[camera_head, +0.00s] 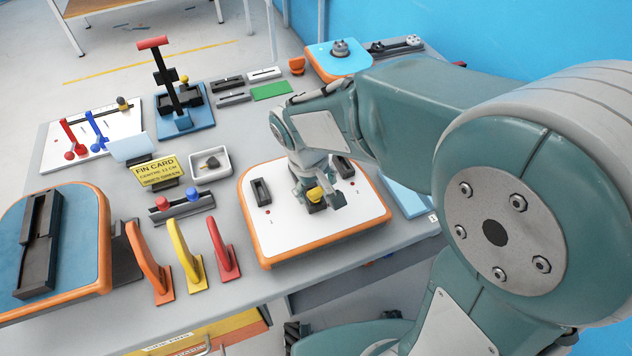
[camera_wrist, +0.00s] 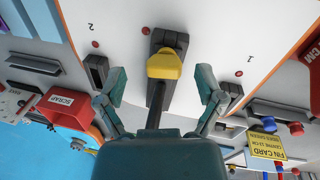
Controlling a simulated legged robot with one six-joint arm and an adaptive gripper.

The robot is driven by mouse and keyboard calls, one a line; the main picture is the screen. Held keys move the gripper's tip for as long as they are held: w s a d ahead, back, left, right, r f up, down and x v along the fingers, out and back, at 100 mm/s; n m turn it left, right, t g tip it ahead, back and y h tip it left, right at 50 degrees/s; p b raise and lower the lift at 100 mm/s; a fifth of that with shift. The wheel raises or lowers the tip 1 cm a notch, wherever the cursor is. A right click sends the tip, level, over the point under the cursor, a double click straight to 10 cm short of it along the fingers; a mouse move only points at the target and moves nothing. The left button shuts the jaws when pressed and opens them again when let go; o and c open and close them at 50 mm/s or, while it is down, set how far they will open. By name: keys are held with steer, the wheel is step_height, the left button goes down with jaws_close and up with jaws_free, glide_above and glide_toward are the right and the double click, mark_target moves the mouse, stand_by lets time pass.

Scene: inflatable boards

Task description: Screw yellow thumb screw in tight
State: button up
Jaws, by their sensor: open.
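The yellow thumb screw (camera_head: 315,194) sits on a dark mount on the white board (camera_head: 285,235) with orange edges. In the wrist view the yellow thumb screw (camera_wrist: 164,64) shows from above, on a black bracket (camera_wrist: 170,40) with a dark bar running down from it toward my gripper. My gripper (camera_wrist: 162,86) is open, with one finger on each side of the bar and the screw just beyond the fingertips. I see no finger touching the screw. In the head view my gripper (camera_head: 322,192) is over the middle of the board, partly hiding the bracket.
Dark slotted blocks (camera_head: 261,192) stand on the board beside the screw. Orange, yellow and red handles (camera_head: 222,250) rise to its left. A white tray (camera_head: 211,165) and the FIN CARD sign (camera_head: 154,171) stand behind left. A red SCRAP bin (camera_wrist: 67,104) shows in the wrist view.

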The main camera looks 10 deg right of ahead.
mark_target(315, 197)
steer(key=shift+f, duration=1.1)
jaws_close()
steer(key=shift+a+m+g, duration=0.1)
steer(key=shift+m+g, duration=0.2)
steer(key=shift+m, duration=1.4)
steer(key=shift+m, duration=0.8)
steer(key=shift+m+g, duration=0.3)
steer(key=shift+m, duration=0.6)
